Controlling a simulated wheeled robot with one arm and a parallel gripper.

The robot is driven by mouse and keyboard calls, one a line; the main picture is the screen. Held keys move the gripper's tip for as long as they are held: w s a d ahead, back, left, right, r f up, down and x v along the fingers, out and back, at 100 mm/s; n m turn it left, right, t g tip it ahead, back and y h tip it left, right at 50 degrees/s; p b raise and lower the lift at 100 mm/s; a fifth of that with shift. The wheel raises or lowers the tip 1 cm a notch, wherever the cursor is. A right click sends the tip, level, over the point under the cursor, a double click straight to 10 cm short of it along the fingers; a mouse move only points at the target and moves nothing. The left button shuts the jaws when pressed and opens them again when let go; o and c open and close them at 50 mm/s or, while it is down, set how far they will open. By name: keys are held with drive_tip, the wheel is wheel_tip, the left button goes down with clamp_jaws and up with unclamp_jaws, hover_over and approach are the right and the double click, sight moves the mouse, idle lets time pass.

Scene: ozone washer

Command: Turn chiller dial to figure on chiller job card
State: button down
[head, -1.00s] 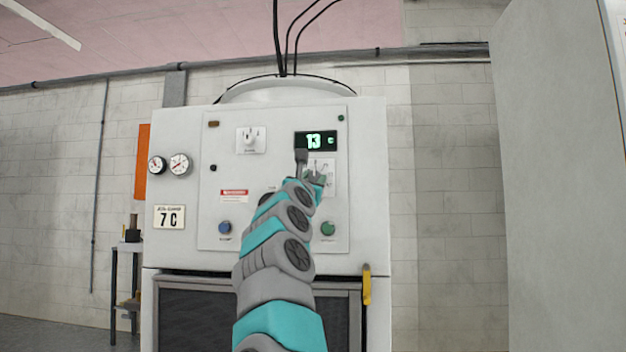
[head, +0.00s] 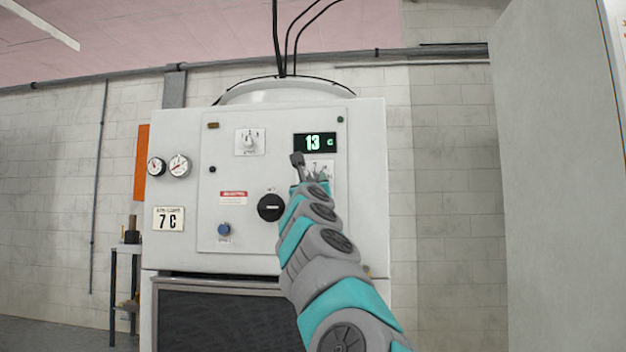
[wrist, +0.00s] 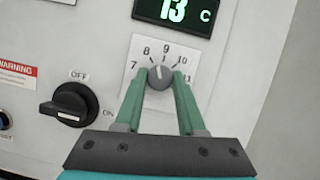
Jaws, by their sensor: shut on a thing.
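The chiller dial (wrist: 160,77) is a small grey round knob on a white scale plate marked 7, 8, 9, 10 and 11. Its pale pointer line is up and slightly left, around 9; the exact figure is hard to tell. My gripper (wrist: 161,82) has its green fingers closed on either side of the knob. In the head view my gripper (head: 314,182) covers the dial. The display (head: 316,142) above the dial reads 13 C, also in the wrist view (wrist: 174,12).
A black OFF/ON rotary switch (head: 271,207) is left of the dial. A blue button (head: 224,229) is lower left, and another selector (head: 250,141) is upper left. Two gauges (head: 168,165) sit at the far left. A tall grey cabinet side (head: 550,180) stands at the right.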

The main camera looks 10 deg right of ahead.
drive_tip(key=n+y+p, duration=0.1)
drive_tip(key=n, duration=0.1)
drive_tip(key=r+n+y+p, duration=0.1)
drive_tip(key=n+p, duration=0.1)
drive_tip(key=n, duration=0.1)
drive_tip(key=shift+s+d, duration=0.1)
drive_tip(key=shift+d, duration=0.1)
drive_tip(key=n+y+p, duration=0.1)
drive_tip(key=n+p, duration=0.1)
drive_tip(key=p, duration=0.1)
drive_tip(key=n+y+p, duration=0.1)
drive_tip(key=n+p, duration=0.1)
drive_tip(key=p, duration=0.1)
drive_tip(key=shift+r+n+g+y, duration=0.15)
drive_tip(key=shift+n+g+y, duration=0.15)
drive_tip(key=shift+n, duration=0.1)
drive_tip(key=n+y+p, duration=0.1)
drive_tip(key=n+p, duration=0.1)
drive_tip(key=p, duration=0.1)
drive_tip(key=shift+n+g+p, duration=0.3)
drive_tip(key=shift+n+p, duration=0.05)
drive_tip(key=shift+n, duration=0.05)
drive_tip(key=n+p, duration=0.1)
drive_tip(key=p, duration=0.1)
drive_tip(key=shift+f+n+g+p, duration=0.25)
drive_tip(key=shift+n+g+p, duration=0.05)
drive_tip(key=shift+n+p, duration=0.1)
drive_tip(key=shift+f+y, duration=0.15)
drive_tip(key=shift+y, duration=0.25)
